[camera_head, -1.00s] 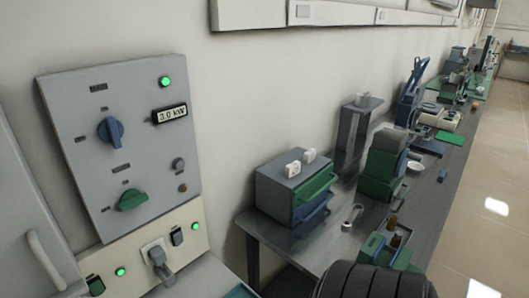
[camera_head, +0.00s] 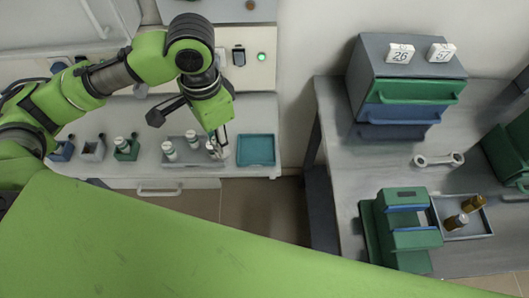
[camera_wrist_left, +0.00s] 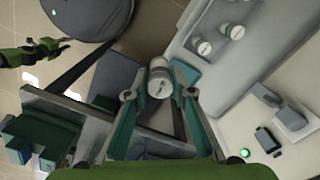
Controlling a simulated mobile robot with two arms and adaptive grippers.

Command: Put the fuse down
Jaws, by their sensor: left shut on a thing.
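My left gripper (camera_head: 218,146) is shut on a white cylindrical fuse (camera_wrist_left: 160,78), which sits between its two teal-edged fingers in the left wrist view. In the head view the gripper points down by the right end of a grey tray (camera_head: 180,160), just left of an empty teal tray (camera_head: 257,150). I cannot tell whether the held fuse touches a surface. Other white fuses (camera_head: 169,150) stand upright in the grey tray. A green arm part, likely my right gripper (camera_wrist_left: 48,45), shows small at the left of the wrist view; its jaws are unclear.
Small holders (camera_head: 92,149) stand on the bench to the left, one with a white-topped piece. A control panel (camera_head: 250,65) is behind.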

